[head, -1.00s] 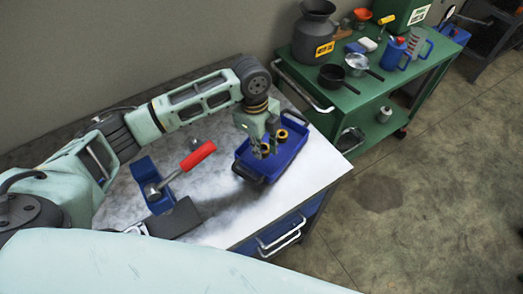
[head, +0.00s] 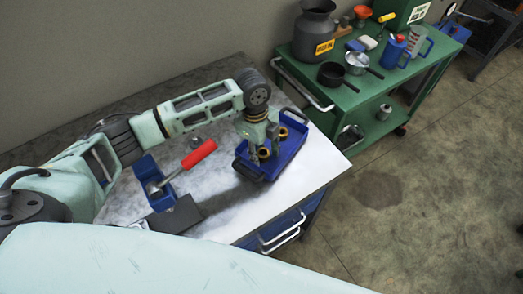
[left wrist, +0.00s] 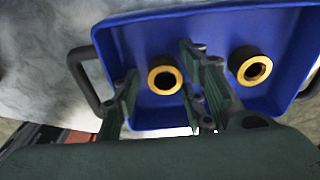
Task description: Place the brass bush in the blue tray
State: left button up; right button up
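The blue tray (head: 290,152) lies on the light tabletop and fills much of the left wrist view (left wrist: 215,30). A brass bush (left wrist: 165,78) with a dark body appears on the tray floor between the fingers of my left gripper (left wrist: 162,90). A second brass bush (left wrist: 250,68) stands in the tray to its right, outside the fingers; it also shows in the head view (head: 283,133). My left gripper points down over the tray's near-left part. Its fingers look apart, with a gap beside the bush; contact is hard to judge. My right gripper is not in view.
A blue holder (head: 150,183) with a red-handled tool (head: 198,154) lies left of the tray. A dark flat block (head: 178,215) lies nearer. A green cart (head: 372,105) with pots and jugs stands behind to the right. The tabletop's front right is clear.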

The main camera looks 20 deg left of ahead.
pick_arm(q)
notch_tip(320, 180, up, 12)
jog(key=a+b, duration=0.1)
jog(key=shift+w+a+b, duration=0.15)
jog(key=shift+w+b, duration=0.1)
jog(key=shift+b, duration=0.15)
dwell(0.6)
